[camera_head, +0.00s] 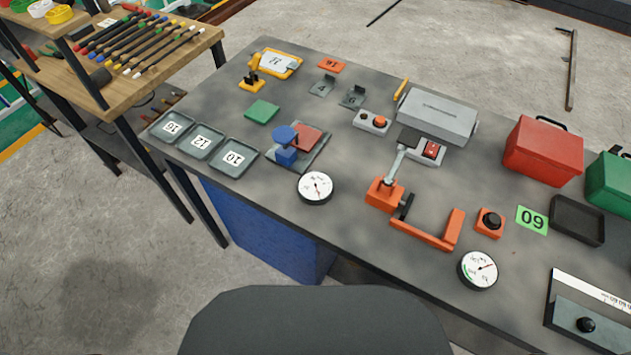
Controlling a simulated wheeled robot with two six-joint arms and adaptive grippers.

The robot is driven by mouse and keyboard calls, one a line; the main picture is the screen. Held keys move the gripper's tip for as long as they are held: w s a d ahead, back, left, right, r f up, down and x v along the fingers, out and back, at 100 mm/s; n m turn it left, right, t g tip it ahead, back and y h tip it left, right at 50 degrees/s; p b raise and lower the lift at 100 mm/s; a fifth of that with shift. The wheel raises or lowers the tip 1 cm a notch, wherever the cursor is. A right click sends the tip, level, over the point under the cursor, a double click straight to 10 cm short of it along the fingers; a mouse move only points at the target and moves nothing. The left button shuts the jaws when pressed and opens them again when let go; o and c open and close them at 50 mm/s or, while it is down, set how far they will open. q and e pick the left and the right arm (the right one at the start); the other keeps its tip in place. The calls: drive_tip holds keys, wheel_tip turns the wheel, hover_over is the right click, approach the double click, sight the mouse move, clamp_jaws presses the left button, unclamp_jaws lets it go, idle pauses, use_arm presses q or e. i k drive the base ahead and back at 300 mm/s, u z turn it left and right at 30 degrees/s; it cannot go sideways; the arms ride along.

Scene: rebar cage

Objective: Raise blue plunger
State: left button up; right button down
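The blue plunger (284,135) has a round, flat blue top. It stands over a blue block (286,155) on a dark plate (316,157), left of the middle of the grey bench. A red square block (307,138) is beside it on the same plate. Whether the plunger is up or down is hard to tell from this angle. Neither of my grippers shows in the head view, and nothing is seen touching the plunger.
A white dial gauge (316,188) sits just in front of the plunger plate. Numbered trays (234,160) lie to its left and a green block (262,111) behind. An orange lever device (384,194) stands to the right. A wooden shelf (150,65) is beyond the bench's left edge.

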sight(284, 135)
drive_tip(key=z, duration=0.05)
drive_tip(key=k, duration=0.35)
drive_tip(key=z, duration=1)
